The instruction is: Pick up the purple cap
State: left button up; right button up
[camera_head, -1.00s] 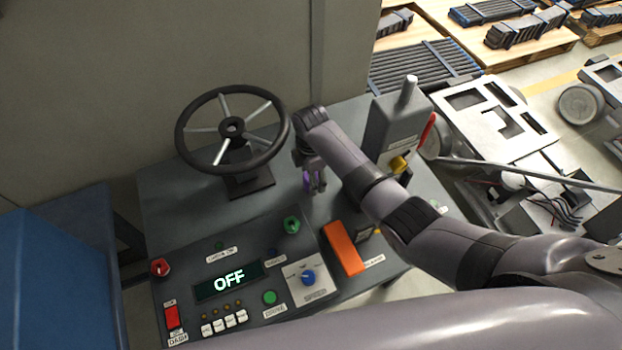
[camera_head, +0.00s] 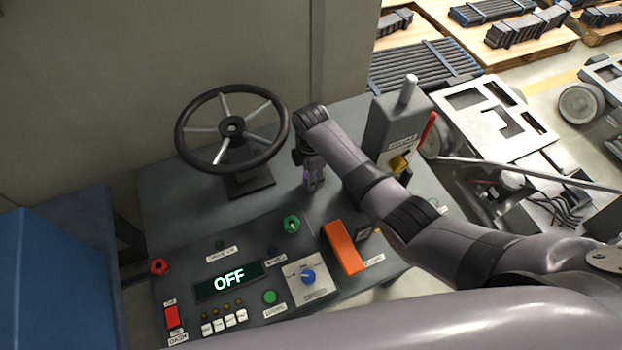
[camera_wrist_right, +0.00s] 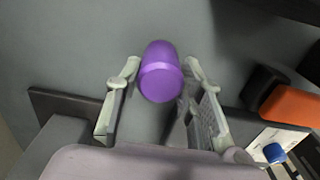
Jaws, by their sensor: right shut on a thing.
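The purple cap (camera_wrist_right: 160,76) is a short rounded cylinder between the two fingers of my right gripper (camera_wrist_right: 163,68) in the right wrist view. The fingertips are at its left and right sides, shut on it. In the head view the right gripper (camera_head: 313,186) points down over the grey console top, right of the steering wheel. Whether the cap still touches the console top is unclear. My left gripper is not in view.
The black steering wheel (camera_head: 232,128) stands left of the gripper. A grey lever box (camera_head: 391,128) stands to the right, partly behind my arm. The orange handle (camera_head: 344,248) and green knob (camera_head: 291,223) are nearer. The console top (camera_head: 175,205) is clear around the wheel base.

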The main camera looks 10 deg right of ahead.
notch_tip(320, 180, up, 26)
jog(key=p, duration=0.6)
jog(key=shift+r, duration=0.25)
dwell(0.4)
